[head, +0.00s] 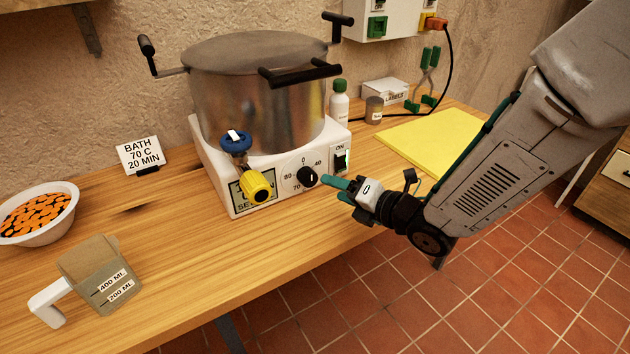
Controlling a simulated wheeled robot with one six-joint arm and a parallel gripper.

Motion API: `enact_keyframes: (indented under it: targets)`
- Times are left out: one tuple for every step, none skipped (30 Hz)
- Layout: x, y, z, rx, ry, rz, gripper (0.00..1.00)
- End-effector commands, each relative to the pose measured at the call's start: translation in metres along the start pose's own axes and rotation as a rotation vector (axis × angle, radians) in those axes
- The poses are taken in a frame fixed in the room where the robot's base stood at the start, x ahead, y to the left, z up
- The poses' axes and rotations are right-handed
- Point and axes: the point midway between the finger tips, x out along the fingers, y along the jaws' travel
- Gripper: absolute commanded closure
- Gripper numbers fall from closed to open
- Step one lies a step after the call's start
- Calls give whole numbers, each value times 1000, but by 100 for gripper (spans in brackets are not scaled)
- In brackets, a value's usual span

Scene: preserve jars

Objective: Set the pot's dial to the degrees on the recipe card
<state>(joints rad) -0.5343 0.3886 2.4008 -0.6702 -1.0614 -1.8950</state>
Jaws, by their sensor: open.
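The pot (255,90) is a large lidded steel pot on a white heater base (222,185). The black dial (307,176) is on the base's front, inside a printed scale where 0, 40, 70 and 80 are legible. Its exact setting is too small to tell. The recipe card (142,154) stands left of the base and reads "BATH 70 C 20 MIN". My gripper (330,181) is open, with its teal fingertips just right of the dial. I cannot tell whether they touch it.
The ON switch (341,159) is above my gripper. A bowl of orange pieces (38,212) and a measuring jug (98,275) stand at left. A yellow mat (435,140) lies at right.

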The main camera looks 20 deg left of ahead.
Motion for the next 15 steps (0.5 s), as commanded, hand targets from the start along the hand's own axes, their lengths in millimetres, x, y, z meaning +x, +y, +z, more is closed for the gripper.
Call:
enact_keyframes:
  targets:
    - [5,1,-2,-9,4,12,41]
    - [8,2,-3,-12,6,15,41]
    - [13,2,-4,-13,7,17,41]
    - [17,2,-4,-13,6,16,41]
    - [22,2,-3,-13,6,16,41]
    - [28,2,-3,-12,5,15,41]
    - [34,2,-3,-12,6,15,41]
    - [39,2,-3,-12,5,15,41]
    - [45,2,-3,-12,5,15,41]
    - [50,2,-3,-12,4,15,41]
    - [54,2,-3,-11,4,14,41]
    - [60,2,-3,-11,4,14,41]
    - [63,2,-2,-12,4,14,41]
    - [66,2,-2,-11,4,13,41]
    - [70,2,-2,-11,4,13,41]
